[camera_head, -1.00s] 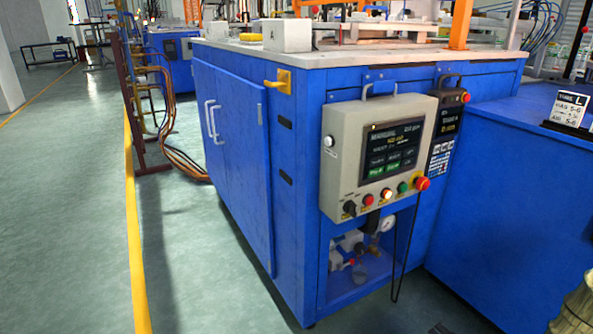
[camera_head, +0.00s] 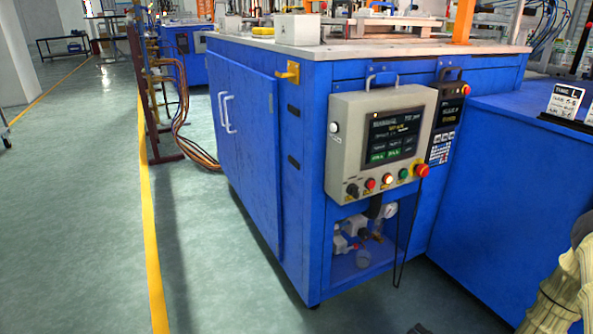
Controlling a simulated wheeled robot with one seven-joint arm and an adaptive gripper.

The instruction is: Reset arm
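The task names only my arm. A beige, ribbed part with dark patches, which looks like part of my arm, rises at the lower right edge of the head view, in front of the blue bench side. The end of my gripper does not show clearly, so its fingers cannot be seen. A small dark shape at the bottom edge is too cut off to identify.
A blue machine cabinet (camera_head: 245,160) with a grey control panel (camera_head: 380,140) and red stop button (camera_head: 422,170) stands ahead. A blue bench (camera_head: 500,170) bearing a label stand (camera_head: 564,103) is at right. The green floor (camera_head: 75,200) at left is open, crossed by a yellow line (camera_head: 150,230).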

